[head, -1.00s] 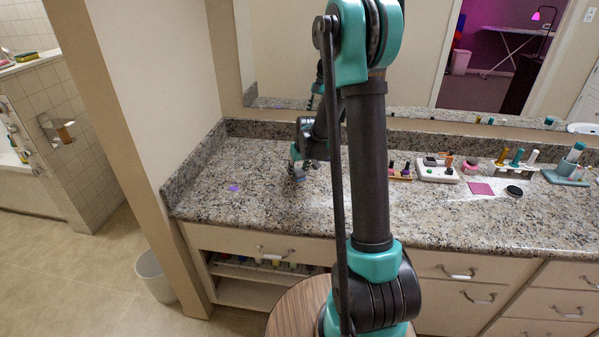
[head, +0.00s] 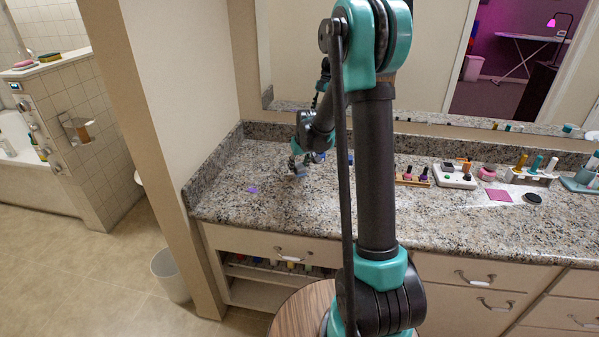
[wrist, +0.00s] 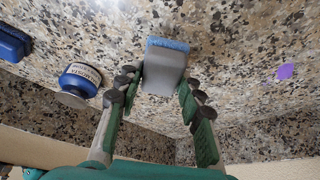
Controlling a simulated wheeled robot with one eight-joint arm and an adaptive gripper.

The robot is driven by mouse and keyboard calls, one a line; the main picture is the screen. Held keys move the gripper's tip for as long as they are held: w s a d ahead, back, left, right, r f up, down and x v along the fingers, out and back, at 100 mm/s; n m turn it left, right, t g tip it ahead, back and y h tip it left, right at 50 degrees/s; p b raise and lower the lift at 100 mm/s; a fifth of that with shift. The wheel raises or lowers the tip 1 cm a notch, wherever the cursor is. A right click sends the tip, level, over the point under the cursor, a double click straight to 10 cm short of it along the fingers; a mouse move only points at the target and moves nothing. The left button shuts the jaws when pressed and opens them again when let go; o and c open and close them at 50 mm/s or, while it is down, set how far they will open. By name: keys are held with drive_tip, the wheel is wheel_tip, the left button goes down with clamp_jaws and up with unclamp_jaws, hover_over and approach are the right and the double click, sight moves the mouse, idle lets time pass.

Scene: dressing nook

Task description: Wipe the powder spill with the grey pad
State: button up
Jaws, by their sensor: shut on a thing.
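The grey pad (wrist: 165,70), a grey block with a blue face, is held between the fingers of my gripper (wrist: 160,98). In the head view my gripper (head: 297,166) is low over the left part of the granite counter; I cannot tell whether the pad touches the stone. A small purple patch (head: 252,189), which looks like the powder spill, lies on the counter to the left of my gripper. It also shows in the wrist view (wrist: 285,71), to the right of the pad and apart from it.
In the wrist view a blue round jar (wrist: 80,80) and a blue item (wrist: 12,43) stand left of my gripper. Nail-polish bottles (head: 412,175), a white device (head: 454,175) and a pink square (head: 500,195) are farther right. The counter around the purple patch is clear.

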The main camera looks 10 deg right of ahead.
drive_tip(key=shift+r, duration=2.65)
